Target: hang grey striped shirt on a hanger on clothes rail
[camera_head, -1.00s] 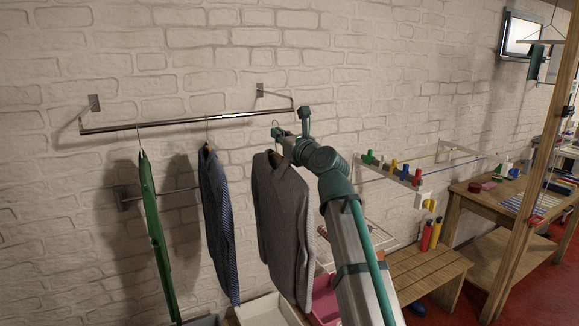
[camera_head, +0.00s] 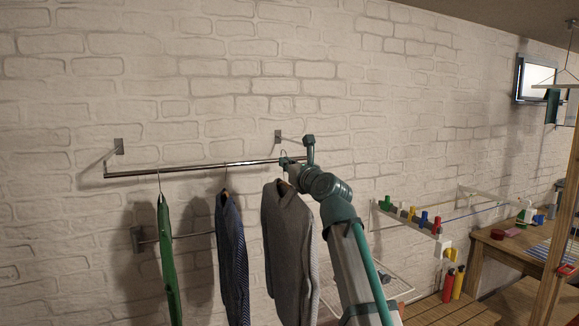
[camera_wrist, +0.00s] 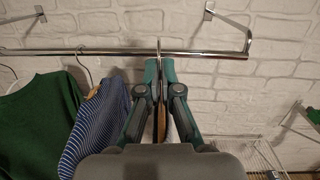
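The grey shirt (camera_head: 288,245) hangs on a hanger below my gripper (camera_head: 289,163) at the right part of the metal clothes rail (camera_head: 190,168). My gripper (camera_wrist: 160,70) is shut on the hanger near its hook (camera_wrist: 158,45). The hook top shows slightly above the rail (camera_wrist: 210,54) in the wrist view. I cannot tell whether the hook is over the rail or just in front of it. The shirt is mostly hidden behind the fingers in the wrist view. Its stripes are not clear.
A blue striped shirt (camera_head: 231,255) and a green garment (camera_head: 168,260) hang on the rail to the left. A rail bracket (camera_wrist: 232,28) is to the right of my gripper. A wall rack with coloured pegs (camera_head: 410,215) and a wooden bench (camera_head: 445,312) are farther right.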

